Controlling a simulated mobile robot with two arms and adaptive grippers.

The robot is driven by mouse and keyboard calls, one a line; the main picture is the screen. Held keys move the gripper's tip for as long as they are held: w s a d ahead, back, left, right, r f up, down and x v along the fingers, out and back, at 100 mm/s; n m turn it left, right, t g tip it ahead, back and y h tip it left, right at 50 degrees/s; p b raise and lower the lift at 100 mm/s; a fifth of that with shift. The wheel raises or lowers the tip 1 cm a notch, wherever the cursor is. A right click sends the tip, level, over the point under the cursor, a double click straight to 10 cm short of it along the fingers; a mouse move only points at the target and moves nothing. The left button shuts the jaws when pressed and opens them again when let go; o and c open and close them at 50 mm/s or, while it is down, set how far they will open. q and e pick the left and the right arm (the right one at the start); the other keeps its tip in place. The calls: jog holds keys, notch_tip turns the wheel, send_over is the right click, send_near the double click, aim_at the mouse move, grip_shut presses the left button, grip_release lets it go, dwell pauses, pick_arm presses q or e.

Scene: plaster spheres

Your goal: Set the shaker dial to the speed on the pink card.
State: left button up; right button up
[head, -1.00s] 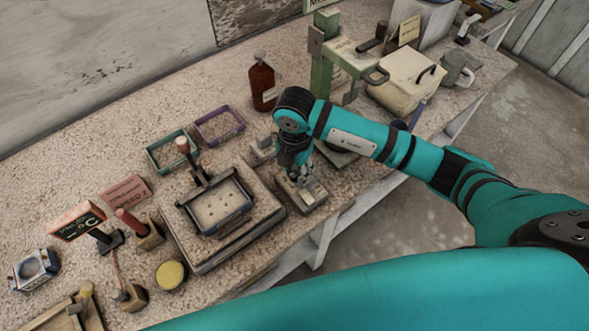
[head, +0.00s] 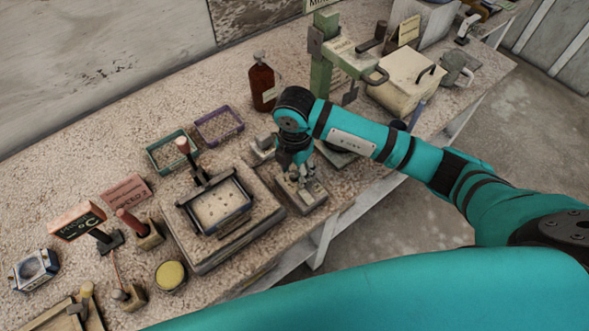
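The pink card (head: 126,190) lies on the counter at the left; its lettering is small, and the last character looks like a 2. The shaker (head: 185,238) is a speckled platform carrying a framed tray (head: 221,206). A small grey control box (head: 312,201) adjoins its right side. My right gripper (head: 301,188) points down over this box, its fingers at or just above the top. The dial is hidden by the fingers, and I cannot tell whether they are closed on it. My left gripper is not in view.
A green tray (head: 173,151) and a purple tray (head: 219,125) stand behind the shaker. A brown bottle (head: 262,86) and a green stand (head: 322,62) are farther back. A yellow-lidded jar (head: 170,275) is at front left. The counter's front edge runs close to the control box.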

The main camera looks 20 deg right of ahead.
aim_at(294, 173)
notch_tip(294, 173, up, 8)
dwell(0.8)
dwell(0.3)
